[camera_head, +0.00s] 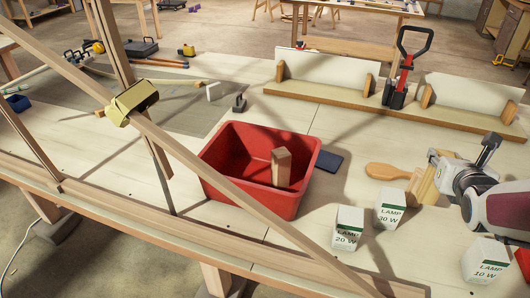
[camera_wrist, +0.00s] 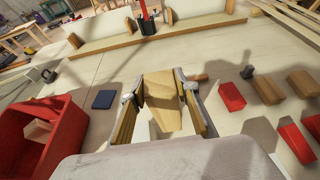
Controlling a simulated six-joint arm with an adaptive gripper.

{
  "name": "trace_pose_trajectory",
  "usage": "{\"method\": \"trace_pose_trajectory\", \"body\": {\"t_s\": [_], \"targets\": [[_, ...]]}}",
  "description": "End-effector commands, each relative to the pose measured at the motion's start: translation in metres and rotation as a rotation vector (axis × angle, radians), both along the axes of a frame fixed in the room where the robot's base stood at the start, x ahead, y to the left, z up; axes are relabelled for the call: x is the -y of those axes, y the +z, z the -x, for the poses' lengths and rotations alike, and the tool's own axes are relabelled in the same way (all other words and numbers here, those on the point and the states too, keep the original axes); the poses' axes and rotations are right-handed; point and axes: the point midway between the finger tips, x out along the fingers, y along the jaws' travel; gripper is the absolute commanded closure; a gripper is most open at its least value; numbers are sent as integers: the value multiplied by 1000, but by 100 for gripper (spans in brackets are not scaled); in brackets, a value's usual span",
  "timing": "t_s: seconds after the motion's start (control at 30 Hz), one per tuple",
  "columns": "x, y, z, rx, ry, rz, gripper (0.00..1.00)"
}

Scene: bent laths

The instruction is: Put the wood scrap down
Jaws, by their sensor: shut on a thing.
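My gripper (camera_wrist: 161,108) is shut on the wood scrap (camera_wrist: 163,90), a pale tan piece seen between its two pads in the wrist view. In the head view my gripper (camera_head: 434,180) is at the right, above the table and right of the red bin; the scrap is hard to tell from the pads there. The red bin (camera_head: 229,183) stands open on the table, and a wooden block (camera_head: 281,168) stands upright in it. The bin also shows at the left of the wrist view (camera_wrist: 62,140), apart from my gripper.
Lamp boxes (camera_head: 347,228) (camera_head: 390,208) (camera_head: 485,260) stand near my gripper. A wooden paddle-shaped thing (camera_head: 385,171) and a dark blue slab (camera_head: 326,162) lie nearby. A long lath (camera_head: 200,155) with a yellow clamp (camera_head: 133,101) crosses before the bin. Red and wooden blocks (camera_wrist: 267,88) lie right.

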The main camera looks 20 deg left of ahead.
Motion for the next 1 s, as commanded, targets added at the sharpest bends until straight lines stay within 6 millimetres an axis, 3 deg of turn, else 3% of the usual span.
{"method": "trace_pose_trajectory", "body": {"t_s": [0.03, 0.2, 0.67, 1.0], "targets": [[4, -15, 0, -9, -1, 0, 100], [17, -46, 2, -8, -10, 0, 100], [38, -89, 7, -4, -24, 0, 100], [67, -59, -10, 2, -83, 1, 100]]}}
